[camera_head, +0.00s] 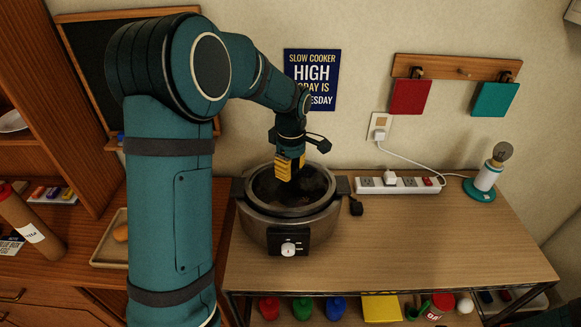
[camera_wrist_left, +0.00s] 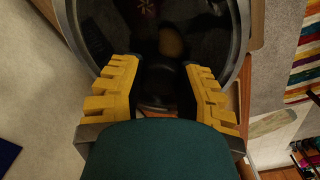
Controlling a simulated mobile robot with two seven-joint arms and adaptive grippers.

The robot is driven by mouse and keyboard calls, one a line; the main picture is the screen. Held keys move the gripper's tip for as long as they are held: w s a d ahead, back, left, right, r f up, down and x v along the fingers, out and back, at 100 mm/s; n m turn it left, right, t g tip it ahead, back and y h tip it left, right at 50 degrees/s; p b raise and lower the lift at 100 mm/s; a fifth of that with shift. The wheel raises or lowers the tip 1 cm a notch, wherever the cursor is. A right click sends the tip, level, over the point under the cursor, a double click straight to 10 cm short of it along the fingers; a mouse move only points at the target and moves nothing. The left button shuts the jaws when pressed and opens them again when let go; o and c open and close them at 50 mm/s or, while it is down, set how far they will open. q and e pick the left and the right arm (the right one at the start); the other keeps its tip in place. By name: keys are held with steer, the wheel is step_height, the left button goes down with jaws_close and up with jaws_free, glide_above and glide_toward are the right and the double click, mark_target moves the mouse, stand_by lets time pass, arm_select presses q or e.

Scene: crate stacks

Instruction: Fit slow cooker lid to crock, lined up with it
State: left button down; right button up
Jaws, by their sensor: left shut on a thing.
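The slow cooker (camera_head: 258,226) stands upright at the left end of the wooden table, its knob panel facing front. My left gripper (camera_head: 289,176) points down over its opening, with yellow fingers shut on the dark knob of the lid. The dark glass lid (camera_head: 318,186) shows as a dark round area at the top of the cooker. In the left wrist view the lid (camera_wrist_left: 110,28) lies below the fingers (camera_wrist_left: 160,72), with food dimly visible through it. I cannot tell whether its rim touches the crock all round. My right gripper is not in view.
A white power strip (camera_head: 412,186) and a lamp (camera_head: 486,180) stand at the back of the table. The table's front right is clear. A wooden tray (camera_head: 108,243) and brown bottle (camera_head: 30,222) are at the left.

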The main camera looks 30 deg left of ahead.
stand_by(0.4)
arm_select(q)
steer(key=shift+c, duration=0.3)
jaws_free()
step_height(320, 180, up, 4)
steer(key=p, duration=0.4)
steer(key=shift+r, duration=1.5)
